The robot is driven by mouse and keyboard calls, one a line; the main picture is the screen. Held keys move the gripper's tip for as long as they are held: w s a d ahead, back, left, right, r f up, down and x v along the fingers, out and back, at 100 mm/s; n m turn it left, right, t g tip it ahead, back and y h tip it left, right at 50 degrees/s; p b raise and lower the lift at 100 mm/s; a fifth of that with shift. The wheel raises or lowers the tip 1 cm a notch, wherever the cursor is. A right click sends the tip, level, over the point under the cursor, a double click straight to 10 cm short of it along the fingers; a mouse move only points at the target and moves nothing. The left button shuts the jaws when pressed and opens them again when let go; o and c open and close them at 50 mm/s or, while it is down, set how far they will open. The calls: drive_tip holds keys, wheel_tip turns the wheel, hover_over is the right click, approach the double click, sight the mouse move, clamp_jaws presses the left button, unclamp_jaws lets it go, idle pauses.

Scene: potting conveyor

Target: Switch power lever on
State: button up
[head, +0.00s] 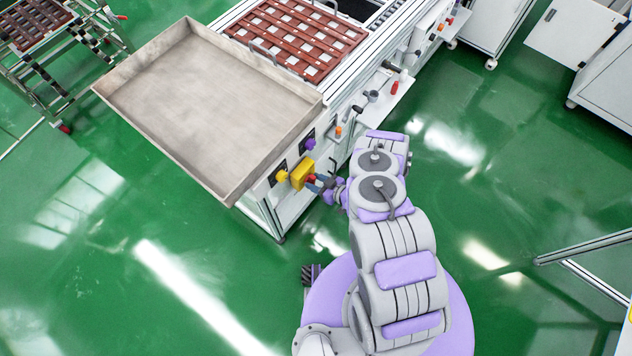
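A yellow switch box (302,174) sits on the end panel of the conveyor machine, below the grey tray. A small red part (312,178) shows at its right side; it may be the power lever, but it is too small to tell its position. My gripper (318,184) is right at this red part, reaching in from the right. Its fingers are small and partly overlap the box, so I cannot tell whether they are open, shut or touching the lever.
A yellow knob (282,176), a purple knob (310,144) and an orange button (338,131) are close by on the machine. The large grey tray (150,126) overhangs the panel. A brown slatted rack (296,38) lies on the conveyor. Green floor (180,270) is clear at left.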

drive_tip(key=shift+d+r, duration=0.1)
drive_tip(key=shift+d, duration=0.05)
clamp_jaws()
drive_tip(key=m+g+y+b, duration=0.1)
drive_tip(key=m, duration=0.1)
drive_tip(key=w+m+g+y+b, duration=0.1)
drive_tip(key=m, duration=0.1)
drive_tip(key=shift+d, duration=0.15)
idle(0.7)
idle(0.5)
